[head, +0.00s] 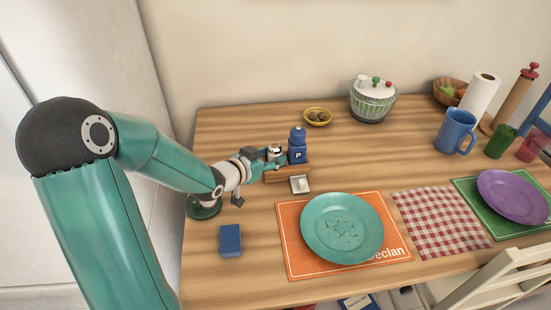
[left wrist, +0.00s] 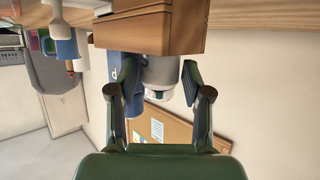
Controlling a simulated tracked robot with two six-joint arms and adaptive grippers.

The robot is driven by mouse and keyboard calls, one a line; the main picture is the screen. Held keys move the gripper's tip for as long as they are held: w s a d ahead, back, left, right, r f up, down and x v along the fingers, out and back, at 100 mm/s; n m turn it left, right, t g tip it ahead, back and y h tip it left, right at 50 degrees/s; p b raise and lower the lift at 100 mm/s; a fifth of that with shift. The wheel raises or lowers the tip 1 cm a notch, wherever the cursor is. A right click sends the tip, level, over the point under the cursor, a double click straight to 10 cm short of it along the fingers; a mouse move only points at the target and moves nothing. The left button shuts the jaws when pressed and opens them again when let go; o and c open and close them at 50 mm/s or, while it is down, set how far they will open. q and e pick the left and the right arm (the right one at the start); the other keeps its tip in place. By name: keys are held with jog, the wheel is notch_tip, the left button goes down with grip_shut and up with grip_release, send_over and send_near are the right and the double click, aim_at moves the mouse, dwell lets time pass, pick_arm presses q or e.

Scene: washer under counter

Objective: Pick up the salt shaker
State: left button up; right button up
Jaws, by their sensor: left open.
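The salt shaker (head: 274,150), white with a silvery cap, stands by a small wooden caddy (head: 290,174) near the back left of the table. In the left wrist view, which is upside down, the pale shaker (left wrist: 158,72) shows between my two spread fingers. My left gripper (head: 270,160) is open around or just short of it; I cannot tell whether the fingers touch it. The blue pepper shaker (head: 298,150) marked "P" stands close beside it and also shows near one finger (left wrist: 127,72). The gripper partly hides the salt shaker in the head view. My right gripper is not in view.
A blue box (head: 230,241) lies nearer the front. A teal plate (head: 342,228) sits on an orange placemat (head: 295,262). A yellow bowl (head: 317,117) stands behind.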

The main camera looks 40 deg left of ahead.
pick_arm(q)
jog(key=shift+w+f, duration=0.2)
jog(key=shift+w, duration=0.35)
jog(key=shift+a, duration=0.1)
jog(key=c, duration=0.9)
jog(key=shift+o, duration=0.2)
jog(key=shift+r, duration=0.1)
